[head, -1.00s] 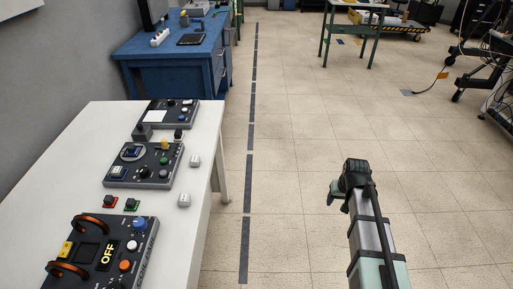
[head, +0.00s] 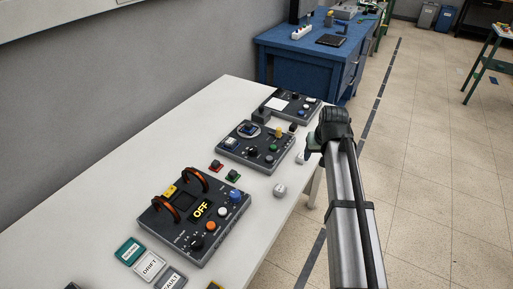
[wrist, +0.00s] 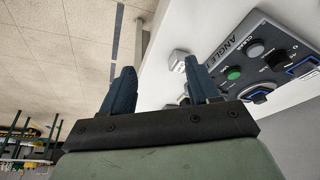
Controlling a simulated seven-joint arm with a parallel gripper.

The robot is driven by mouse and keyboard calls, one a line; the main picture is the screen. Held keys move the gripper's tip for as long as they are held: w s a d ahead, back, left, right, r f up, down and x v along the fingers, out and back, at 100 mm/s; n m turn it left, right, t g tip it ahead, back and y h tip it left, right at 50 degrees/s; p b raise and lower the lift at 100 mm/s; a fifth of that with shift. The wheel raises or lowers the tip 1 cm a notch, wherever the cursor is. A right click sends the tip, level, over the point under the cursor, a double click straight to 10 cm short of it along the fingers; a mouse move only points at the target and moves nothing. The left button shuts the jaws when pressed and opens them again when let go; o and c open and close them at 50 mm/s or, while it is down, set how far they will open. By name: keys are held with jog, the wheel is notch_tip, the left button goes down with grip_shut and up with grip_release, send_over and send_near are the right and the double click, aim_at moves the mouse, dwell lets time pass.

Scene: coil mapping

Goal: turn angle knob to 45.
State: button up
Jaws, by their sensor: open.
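The dark panel marked ANGLE (wrist: 240,32) shows at the upper right of the wrist view. It carries a black knob (wrist: 277,59), a green button and a grey button. In the head view I take it to be the middle panel (head: 232,153) on the white table, with a black knob (head: 253,152) near its front edge. The knob's setting is too small to read. My gripper (wrist: 158,72) is open and empty, its two blue fingers apart. In the head view my gripper (head: 318,138) is right of the panel, by the table's right edge, not touching the knob.
Label tiles lie in front. A blue desk (head: 312,48) stands behind.

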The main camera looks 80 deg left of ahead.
aim_at(253, 149)
jog(key=s+a+r+n, duration=0.1)
jog(key=s+a+r, duration=0.3)
jog(key=s, duration=0.5)
jog(key=s+a+r+n, duration=0.2)
jog(key=s+a+r, duration=0.25)
jog(key=s, duration=0.45)
jog(key=shift+g+y, duration=0.3)
jog(key=shift+g, duration=0.1)
jog(key=x, duration=1.4)
jog(key=shift+s+a+f, duration=0.1)
jog(key=shift+s+f, duration=0.05)
jog(key=shift+f, duration=0.05)
jog(key=c, duration=1)
